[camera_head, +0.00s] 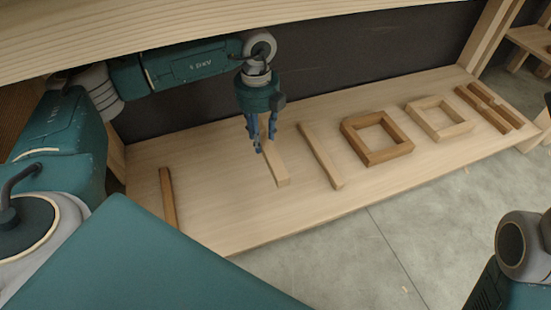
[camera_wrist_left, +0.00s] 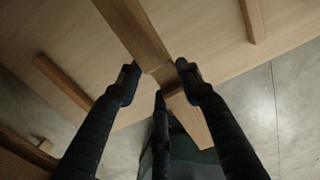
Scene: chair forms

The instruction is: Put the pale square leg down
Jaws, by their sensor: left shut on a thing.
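The pale square leg (camera_head: 279,174) is in my left gripper (camera_head: 264,146), over the left half of the wooden shelf in the head view. The blue fingers are around the leg, and its near end sticks out past them, close to the shelf surface. I cannot tell whether it touches the shelf. In the left wrist view the leg (camera_wrist_left: 133,28) runs between the fingertips of the left gripper (camera_wrist_left: 158,77), partly hidden by them. My right gripper is not in view.
The wooden shelf (camera_head: 225,215) also holds a brown leg (camera_head: 168,197) at left, another pale leg (camera_head: 322,156) just right of the gripper, a brown square frame (camera_head: 352,146), a pale frame (camera_head: 418,119) and brown slats (camera_head: 482,105). Bare shelf lies between the brown leg and the gripper.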

